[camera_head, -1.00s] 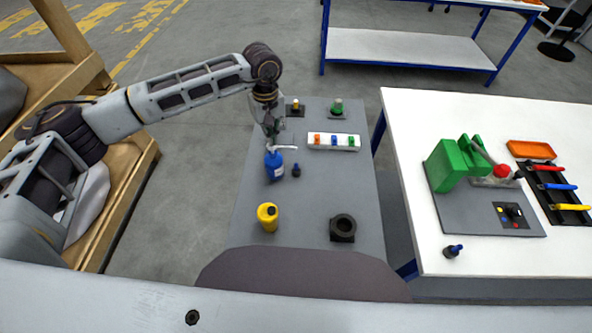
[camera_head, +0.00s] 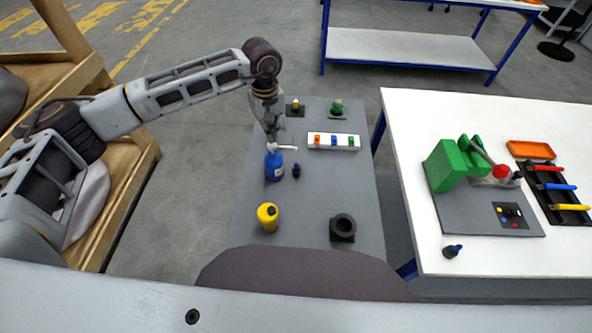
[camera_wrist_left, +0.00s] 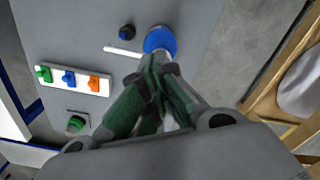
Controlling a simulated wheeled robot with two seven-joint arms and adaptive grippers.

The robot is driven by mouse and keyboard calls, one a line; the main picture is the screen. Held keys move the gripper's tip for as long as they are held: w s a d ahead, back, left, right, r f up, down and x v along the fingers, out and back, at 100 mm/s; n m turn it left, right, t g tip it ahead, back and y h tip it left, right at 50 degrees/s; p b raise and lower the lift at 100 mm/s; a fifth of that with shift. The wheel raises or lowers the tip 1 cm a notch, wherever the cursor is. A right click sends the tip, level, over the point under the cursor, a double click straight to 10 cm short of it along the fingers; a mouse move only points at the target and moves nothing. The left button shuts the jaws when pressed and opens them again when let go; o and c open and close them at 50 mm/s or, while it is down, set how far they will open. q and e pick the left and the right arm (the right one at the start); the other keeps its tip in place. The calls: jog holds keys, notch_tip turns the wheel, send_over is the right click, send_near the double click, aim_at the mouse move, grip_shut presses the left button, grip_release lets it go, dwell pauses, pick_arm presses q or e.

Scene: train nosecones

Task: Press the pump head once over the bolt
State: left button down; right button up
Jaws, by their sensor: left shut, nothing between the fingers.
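A blue pump bottle (camera_head: 274,166) stands upright on the grey table, with a white pump head whose spout (camera_head: 287,147) points right. My left gripper (camera_head: 271,138) points down, shut and empty, directly above the pump head. Whether it touches the head I cannot tell. In the left wrist view the shut fingers (camera_wrist_left: 165,118) partly hide the pump head; the bottle (camera_wrist_left: 160,40), spout (camera_wrist_left: 122,51) and bolt (camera_wrist_left: 126,32) show beyond. My right gripper is out of view.
A white block with coloured pieces (camera_head: 334,142) lies right of the spout. A yellow bottle (camera_head: 267,217) and black ring part (camera_head: 342,228) stand nearer. A white table (camera_head: 410,140) with a green press (camera_head: 447,165) is at right.

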pick_arm(q)
jog(key=shift+r+p, duration=0.5)
jog(key=shift+r, duration=2)
jog(key=shift+s+f, duration=0.1)
